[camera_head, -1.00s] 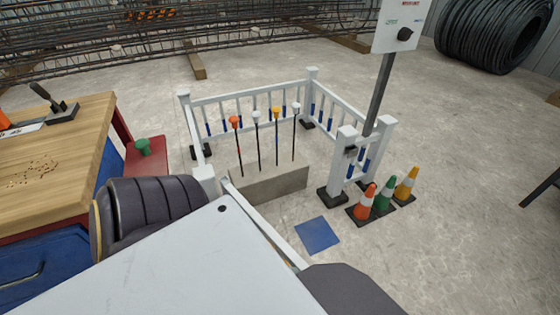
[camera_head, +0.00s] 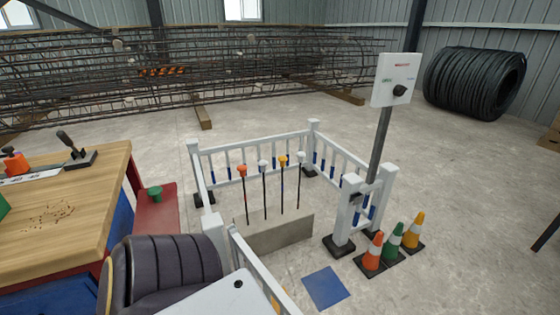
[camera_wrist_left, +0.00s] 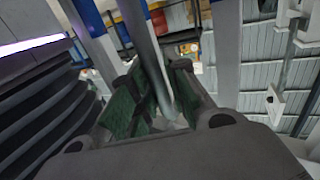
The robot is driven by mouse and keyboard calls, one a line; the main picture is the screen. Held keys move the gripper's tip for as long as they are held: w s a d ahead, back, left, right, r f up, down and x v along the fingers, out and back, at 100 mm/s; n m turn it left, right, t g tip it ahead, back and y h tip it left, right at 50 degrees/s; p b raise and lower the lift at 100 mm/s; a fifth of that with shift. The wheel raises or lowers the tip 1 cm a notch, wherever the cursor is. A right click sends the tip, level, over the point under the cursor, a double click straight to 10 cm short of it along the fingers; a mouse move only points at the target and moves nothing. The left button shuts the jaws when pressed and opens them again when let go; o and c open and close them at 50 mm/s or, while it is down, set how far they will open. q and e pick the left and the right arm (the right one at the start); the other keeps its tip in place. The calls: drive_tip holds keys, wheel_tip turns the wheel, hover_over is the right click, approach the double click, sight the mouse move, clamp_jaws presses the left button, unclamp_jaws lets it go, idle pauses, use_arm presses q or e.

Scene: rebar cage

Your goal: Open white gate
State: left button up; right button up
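The white gate (camera_head: 258,265) hangs by the near-left white post (camera_head: 213,232). It slants toward me, apart from the right post (camera_head: 345,212), and my body hides its lower end. In the left wrist view, my left gripper (camera_wrist_left: 152,80) has two green-padded fingers. A grey bar (camera_wrist_left: 150,45) passes between them; I cannot tell whether they squeeze it. White bars with blue ends (camera_wrist_left: 90,35) stand beside it, probably parts of the gate. In the head view my left gripper is hidden; my right gripper does not show.
The white fence (camera_head: 255,143) encloses a concrete block (camera_head: 268,232) with several capped rods. A blue mat (camera_head: 325,287) lies by the opening. Traffic cones (camera_head: 394,243) stand right of the right post. A wooden workbench (camera_head: 75,200) is at left.

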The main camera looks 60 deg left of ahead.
use_arm(q)
drive_tip(key=o, duration=0.4)
drive_tip(key=shift+a, duration=0.1)
drive_tip(key=shift+c, duration=0.2)
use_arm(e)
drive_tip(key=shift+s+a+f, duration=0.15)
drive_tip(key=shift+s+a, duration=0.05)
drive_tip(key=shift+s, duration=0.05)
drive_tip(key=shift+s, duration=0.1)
use_arm(q)
drive_tip(key=shift+s, duration=0.15)
drive_tip(key=v, duration=1.1)
drive_tip(key=shift+s+a, duration=0.2)
drive_tip(key=shift+s, duration=0.05)
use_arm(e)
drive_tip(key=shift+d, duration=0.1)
use_arm(q)
drive_tip(key=shift+r, duration=0.15)
